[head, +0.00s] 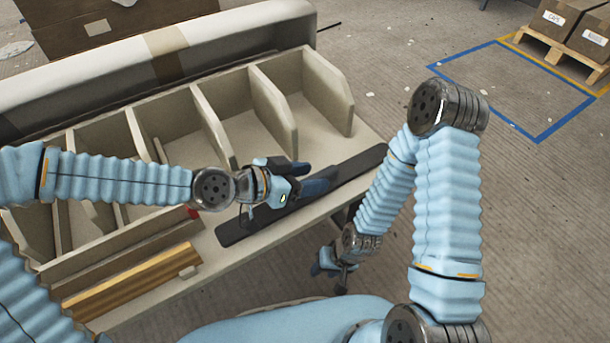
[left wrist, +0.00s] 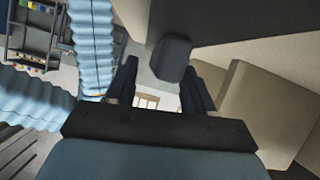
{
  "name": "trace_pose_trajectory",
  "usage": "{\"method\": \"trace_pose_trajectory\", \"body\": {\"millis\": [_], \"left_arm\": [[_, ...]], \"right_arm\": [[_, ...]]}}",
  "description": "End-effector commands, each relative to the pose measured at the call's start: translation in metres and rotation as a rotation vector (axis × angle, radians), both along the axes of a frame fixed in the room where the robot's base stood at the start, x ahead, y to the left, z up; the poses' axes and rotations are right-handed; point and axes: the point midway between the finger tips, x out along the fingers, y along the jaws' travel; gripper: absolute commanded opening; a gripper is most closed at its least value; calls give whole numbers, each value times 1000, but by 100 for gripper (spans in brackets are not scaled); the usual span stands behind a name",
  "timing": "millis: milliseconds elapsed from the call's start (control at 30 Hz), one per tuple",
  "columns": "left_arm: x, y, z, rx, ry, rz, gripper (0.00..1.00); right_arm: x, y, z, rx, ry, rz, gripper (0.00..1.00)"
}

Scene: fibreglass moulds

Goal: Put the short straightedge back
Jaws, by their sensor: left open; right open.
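A long dark bar (head: 352,172) lies on the bench along the front of the open compartments. I cannot tell whether it is the short straightedge or a rest for it. My left gripper (head: 306,180) is open over the middle of this bar. In the left wrist view, a dark rounded block (left wrist: 171,60) shows between its two spread fingers (left wrist: 160,88); I cannot tell whether they touch it. A yellow-brown strip (head: 130,282) lies at the bench's front left. My right gripper (head: 331,266) is open and hangs low, beside the bench's front edge.
A rack of pale compartments (head: 262,115) stands behind the dark bar, with a large pale roll (head: 200,48) behind it. Cartons (head: 560,20) on a pallet and a blue-taped floor area (head: 515,90) are at the far right. The floor between is mostly clear.

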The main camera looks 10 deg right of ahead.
Motion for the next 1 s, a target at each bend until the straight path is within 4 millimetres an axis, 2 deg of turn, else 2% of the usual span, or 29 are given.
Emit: {"method": "trace_pose_trajectory", "body": {"millis": [167, 400, 600, 1000], "left_arm": [[-2, 10, 9, -1, -1, 3, 53], [-13, 42, 26, 0, 1, 5, 53], [-19, 59, 35, -1, 2, 2, 53], [-22, 64, 35, 0, 0, 0, 53]], "right_arm": [[0, -1, 7, -1, -1, 0, 43], [0, 1, 21, 1, 0, 2, 43], [-2, 4, 29, 5, 2, 7, 43], [-2, 5, 30, 6, 3, 9, 43]]}}
